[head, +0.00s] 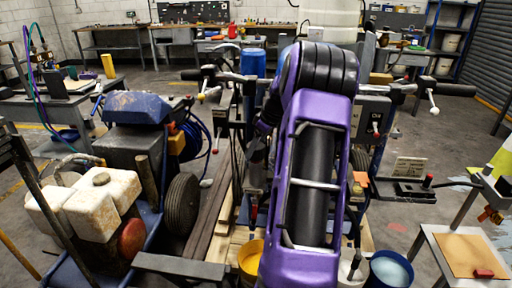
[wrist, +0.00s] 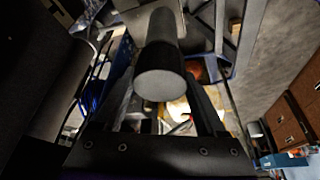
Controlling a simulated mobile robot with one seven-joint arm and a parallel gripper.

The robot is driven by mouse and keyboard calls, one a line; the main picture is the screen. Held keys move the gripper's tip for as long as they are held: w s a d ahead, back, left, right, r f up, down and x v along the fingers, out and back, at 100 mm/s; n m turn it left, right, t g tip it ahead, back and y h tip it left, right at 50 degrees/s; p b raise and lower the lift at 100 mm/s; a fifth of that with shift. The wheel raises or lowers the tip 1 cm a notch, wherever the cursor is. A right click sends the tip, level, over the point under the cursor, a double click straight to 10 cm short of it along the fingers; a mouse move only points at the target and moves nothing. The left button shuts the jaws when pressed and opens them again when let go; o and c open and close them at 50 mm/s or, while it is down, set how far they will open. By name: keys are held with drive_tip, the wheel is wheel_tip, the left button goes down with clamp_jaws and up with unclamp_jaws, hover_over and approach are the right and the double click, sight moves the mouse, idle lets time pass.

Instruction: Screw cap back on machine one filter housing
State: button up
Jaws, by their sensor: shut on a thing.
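In the wrist view, my gripper (wrist: 163,92) has its two dark fingers on either side of a dark grey cylinder (wrist: 160,55) with a flat, round, lighter end facing the camera. The fingers are shut on this cylinder. I cannot tell whether it is the cap alone or the cap against the filter housing; the contact at its far end is hidden. In the head view, my purple arm reaches down over the middle line striper (head: 372,118) and hides my gripper, the cap and the housing.
Another striper with a white tank (head: 100,200) and black wheel (head: 181,204) stands at left. A yellow bucket (head: 250,258) and a blue bucket (head: 390,270) flank my arm low down. A small table (head: 470,252) is at right. Handlebars (head: 455,90) stick out. Floor at right is partly clear.

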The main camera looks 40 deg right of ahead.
drive_tip(key=shift+f, duration=0.15)
drive_tip(key=shift+f+b, duration=0.4)
drive_tip(key=shift+f, duration=0.05)
drive_tip(key=shift+f+b, duration=0.65)
drive_tip(key=shift+f, duration=0.15)
idle(1.4)
drive_tip(key=o, duration=1.3)
